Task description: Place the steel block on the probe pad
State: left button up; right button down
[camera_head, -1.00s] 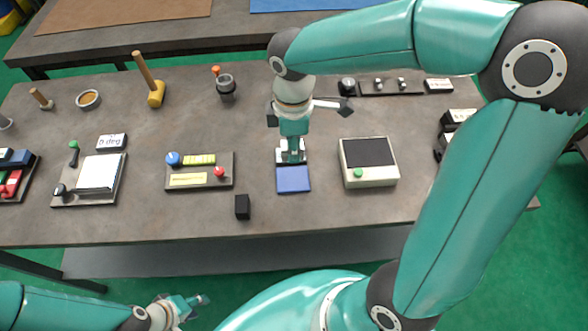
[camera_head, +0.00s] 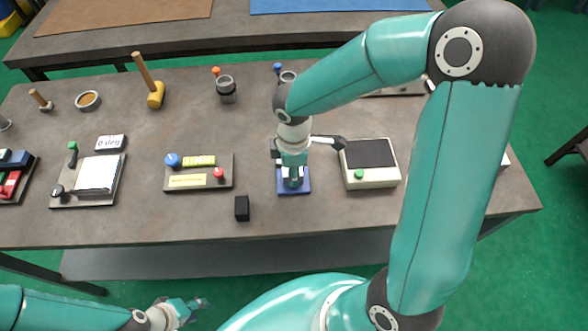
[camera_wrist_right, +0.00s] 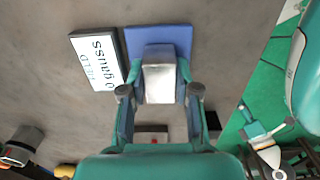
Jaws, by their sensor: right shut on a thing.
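The steel block (camera_wrist_right: 159,82) is a shiny silver box held between the two fingers of my right gripper (camera_wrist_right: 160,92) in the right wrist view. It covers part of the blue square probe pad (camera_wrist_right: 158,36). In the head view my right gripper (camera_head: 293,178) is over the blue pad (camera_head: 305,188), with the block largely hidden by the fingers. Whether the block touches the pad cannot be told. My left gripper (camera_head: 187,309) is empty, with its fingers apart, low in front of the table.
A meter box (camera_head: 371,164) with a dark screen and green button stands right of the pad. A small black block (camera_head: 242,208) and a control panel (camera_head: 198,172) are to the left. A white display reading gauss (camera_wrist_right: 97,60) lies beside the pad in the wrist view.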

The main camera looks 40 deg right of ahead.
jog(key=c, duration=0.8)
grip_release()
jog(key=shift+c, duration=0.2)
jog(key=shift+r, duration=0.15)
notch_tip(320, 180, up, 12)
jog(key=shift+p, duration=0.45)
